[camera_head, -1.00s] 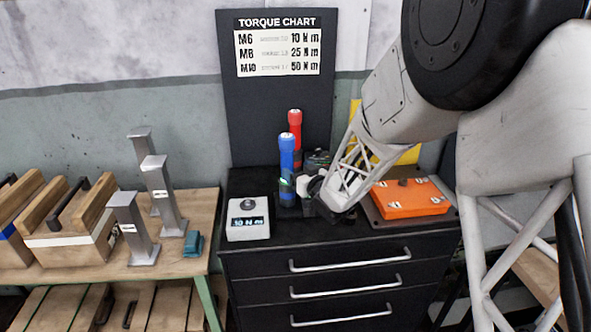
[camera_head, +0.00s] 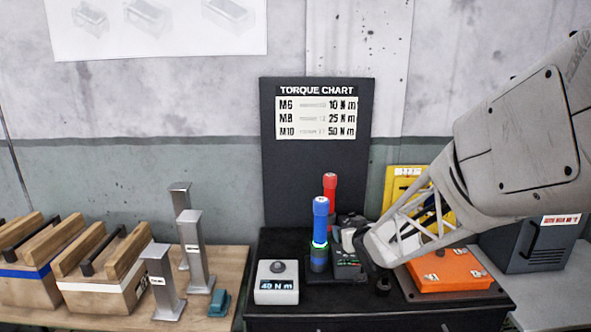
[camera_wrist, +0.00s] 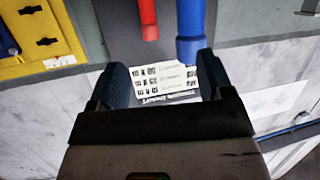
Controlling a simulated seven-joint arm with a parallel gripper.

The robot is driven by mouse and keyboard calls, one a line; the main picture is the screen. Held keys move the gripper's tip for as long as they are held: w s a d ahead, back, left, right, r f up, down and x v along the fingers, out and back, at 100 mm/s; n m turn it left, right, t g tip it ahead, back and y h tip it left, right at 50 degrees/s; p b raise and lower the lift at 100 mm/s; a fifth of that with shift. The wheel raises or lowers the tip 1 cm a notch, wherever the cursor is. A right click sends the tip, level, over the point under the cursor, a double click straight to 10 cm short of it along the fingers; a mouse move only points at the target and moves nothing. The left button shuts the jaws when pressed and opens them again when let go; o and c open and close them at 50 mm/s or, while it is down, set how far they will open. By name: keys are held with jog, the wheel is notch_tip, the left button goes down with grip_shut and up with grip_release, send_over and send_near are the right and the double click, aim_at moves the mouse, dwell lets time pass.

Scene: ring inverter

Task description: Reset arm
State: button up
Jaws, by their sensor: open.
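My gripper is open and empty. In the wrist view its two dark fingers (camera_wrist: 161,78) stand apart, with the upside-down torque chart (camera_wrist: 165,85) visible behind them. In the head view my arm comes in from the right. Its end is over the black cabinet top, right of the blue-handled tool (camera_head: 320,228) and apart from it. The blue tool stands upright in a dark holder, with a green glowing ring. It also shows in the wrist view (camera_wrist: 191,25), near the right finger. My fingers are hardly visible in the head view.
A red-handled tool (camera_head: 329,187) stands behind the blue one. A white display box (camera_head: 276,284), reading about 40 N m, is left of them. An orange case (camera_head: 450,270) lies under my forearm. Grey metal posts (camera_head: 163,283) and wooden boxes (camera_head: 105,292) stand left.

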jog(key=s+d+r+m+g+h, duration=0.1)
jog(key=s+g, duration=0.4)
jog(key=s, duration=1.5)
jog(key=s+d+r+m+g+h, duration=0.2)
jog(key=s+r+g, duration=0.2)
jog(key=s, duration=1.6)
jog(key=shift+g, duration=1.2)
jog(key=shift+d, duration=0.1)
jog(key=shift+c, duration=0.2)
